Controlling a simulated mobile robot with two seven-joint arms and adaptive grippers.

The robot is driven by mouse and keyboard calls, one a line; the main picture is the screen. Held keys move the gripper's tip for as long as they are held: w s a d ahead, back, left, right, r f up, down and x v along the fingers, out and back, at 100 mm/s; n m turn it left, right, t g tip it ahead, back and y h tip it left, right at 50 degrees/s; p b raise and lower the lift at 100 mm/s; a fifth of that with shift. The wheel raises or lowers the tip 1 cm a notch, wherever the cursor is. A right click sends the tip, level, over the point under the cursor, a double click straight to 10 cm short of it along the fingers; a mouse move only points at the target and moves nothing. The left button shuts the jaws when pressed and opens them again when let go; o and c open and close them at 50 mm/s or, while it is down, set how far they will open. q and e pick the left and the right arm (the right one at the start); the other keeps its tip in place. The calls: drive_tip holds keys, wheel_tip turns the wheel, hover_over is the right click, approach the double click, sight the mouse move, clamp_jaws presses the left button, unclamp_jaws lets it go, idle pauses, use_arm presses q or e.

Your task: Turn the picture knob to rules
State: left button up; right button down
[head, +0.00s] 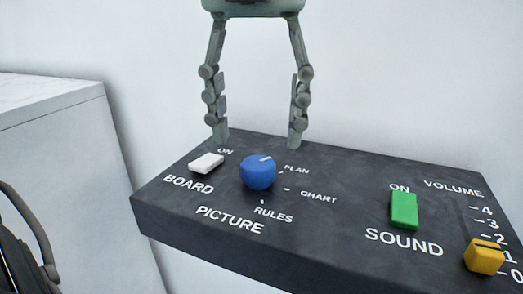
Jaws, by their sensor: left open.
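The blue picture knob (258,174) stands on the dark control panel (325,235). The white line on its top points to the right and slightly away, towards the PLAN side. The labels PLAN, CHART and RULES run around its right and near side, with RULES nearest to me. My left gripper (258,141) comes down from the top with its two fingers wide apart and nothing between them. Its fingertips show just beyond the knob, one on each side, near the panel's far edge. Their exact height over the panel is hard to tell. My right gripper is not in view.
A white BOARD switch (207,163) sits close to the left of the knob. A green SOUND switch (404,211) and a yellow VOLUME slider (484,257) are at the right. A white cabinet (75,170) stands at the left, with a white wall behind.

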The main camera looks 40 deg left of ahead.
sight(258, 164)
use_arm(q)
wheel_tip(258, 164, down, 4)
drive_tip(key=shift+r, duration=0.1)
drive_tip(key=shift+f, duration=0.5)
drive_tip(key=shift+w, duration=0.1)
drive_tip(key=shift+c, duration=1.6)
drive_tip(key=c, duration=0.7)
drive_tip(key=shift+c, duration=0.7)
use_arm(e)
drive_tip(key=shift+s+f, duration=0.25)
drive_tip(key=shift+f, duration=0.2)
